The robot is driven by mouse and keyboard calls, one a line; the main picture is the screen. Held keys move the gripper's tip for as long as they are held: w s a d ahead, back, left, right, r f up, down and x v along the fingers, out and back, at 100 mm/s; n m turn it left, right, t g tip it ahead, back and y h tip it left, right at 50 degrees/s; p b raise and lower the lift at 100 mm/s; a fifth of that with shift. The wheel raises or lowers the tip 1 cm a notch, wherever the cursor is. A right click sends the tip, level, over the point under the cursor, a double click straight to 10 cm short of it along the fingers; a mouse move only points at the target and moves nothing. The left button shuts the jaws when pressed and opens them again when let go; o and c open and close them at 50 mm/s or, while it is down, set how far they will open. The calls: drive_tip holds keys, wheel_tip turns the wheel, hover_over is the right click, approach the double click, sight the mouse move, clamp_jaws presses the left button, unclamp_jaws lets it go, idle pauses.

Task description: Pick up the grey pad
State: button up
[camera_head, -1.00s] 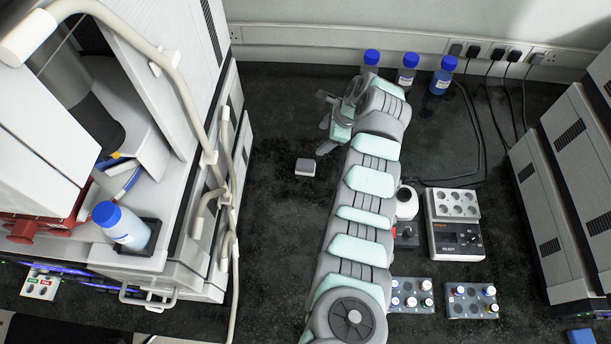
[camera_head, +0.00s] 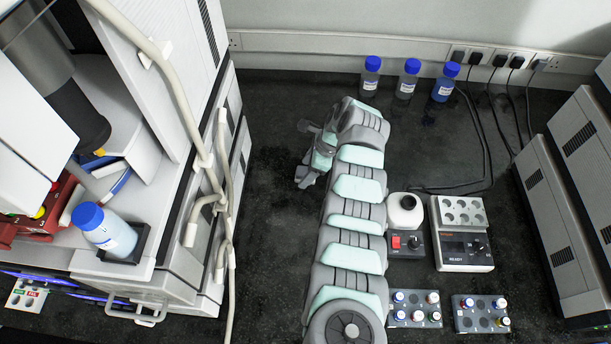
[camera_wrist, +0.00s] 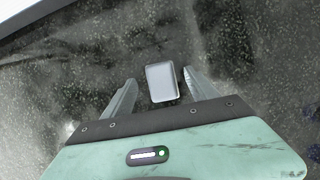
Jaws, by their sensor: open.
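The grey pad (camera_wrist: 162,82) is a small, pale grey rounded block lying on the dark speckled bench. In the wrist view it lies between the two fingers of my gripper (camera_wrist: 158,77), with dark gaps on both sides, so the fingers do not visibly touch it. My gripper is open and empty. In the head view my gripper (camera_head: 303,180) points down over the bench left of my arm, and the pad is hidden behind it.
Three blue-capped bottles (camera_head: 407,80) stand by the back wall. A white-topped device (camera_head: 461,235) and vial racks (camera_head: 480,313) are right of my arm. A large instrument with pipes fills the left side. The bench (camera_head: 268,235) left of my arm is clear.

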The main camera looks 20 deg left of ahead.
sight(305, 171)
drive_tip(key=shift+a+f, duration=0.25)
drive_tip(key=shift+f, duration=0.4)
drive_tip(key=shift+c, duration=0.2)
drive_tip(key=shift+r, duration=0.1)
drive_tip(key=c, duration=1.4)
drive_tip(key=shift+r, duration=0.1)
wheel_tip(305, 171, up, 20)
drive_tip(key=p, duration=0.4)
